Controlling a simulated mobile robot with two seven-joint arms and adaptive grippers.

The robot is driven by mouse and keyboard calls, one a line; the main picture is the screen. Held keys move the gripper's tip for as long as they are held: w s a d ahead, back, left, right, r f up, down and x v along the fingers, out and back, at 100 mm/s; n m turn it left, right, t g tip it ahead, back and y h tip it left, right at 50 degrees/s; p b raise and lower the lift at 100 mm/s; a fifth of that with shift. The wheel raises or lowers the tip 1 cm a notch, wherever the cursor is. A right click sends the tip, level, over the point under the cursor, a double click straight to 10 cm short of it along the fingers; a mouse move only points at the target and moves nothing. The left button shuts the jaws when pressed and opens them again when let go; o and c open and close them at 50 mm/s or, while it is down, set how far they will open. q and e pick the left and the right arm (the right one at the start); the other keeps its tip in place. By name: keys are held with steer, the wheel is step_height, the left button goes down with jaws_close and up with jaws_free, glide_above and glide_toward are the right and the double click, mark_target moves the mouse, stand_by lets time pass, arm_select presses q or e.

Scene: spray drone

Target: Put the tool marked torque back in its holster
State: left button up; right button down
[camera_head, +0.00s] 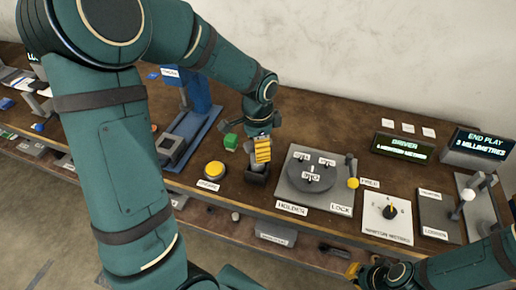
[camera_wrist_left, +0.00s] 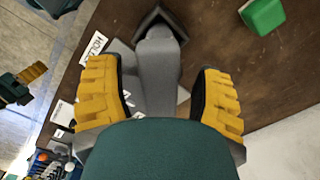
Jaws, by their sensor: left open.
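My left gripper (camera_head: 262,150) is over the table, just above a dark holster-like socket (camera_head: 257,174). In the left wrist view, its two yellow fingers (camera_wrist_left: 160,100) are spread wide. A grey tool (camera_wrist_left: 158,75) lies between them with visible gaps on both sides. The tool's far end is at the dark angular socket (camera_wrist_left: 172,18); I cannot tell how deep it sits. No torque mark is readable on the tool. My right gripper (camera_head: 353,270) is low at the table's front edge, partly cut off, with its fingers unclear.
A green block (camera_head: 231,142) is left of the left gripper. A yellow button (camera_head: 214,169) stands further left. The grey holder plate (camera_head: 309,182) with a round disc and a yellow-knobbed lever is to the right. A dial panel (camera_head: 388,216) and lit displays (camera_head: 478,144) are beyond.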

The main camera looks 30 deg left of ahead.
arm_select(q)
step_height(320, 180, up, 10)
steer(key=shift+r+p, duration=0.1)
steer(key=shift+p, duration=0.8)
arm_select(e)
steer(key=shift+w+d+r, duration=0.1)
steer(key=shift+w+r, duration=0.05)
steer(key=shift+r, duration=0.35)
steer(key=shift+w+r, duration=0.15)
steer(key=shift+r, duration=0.35)
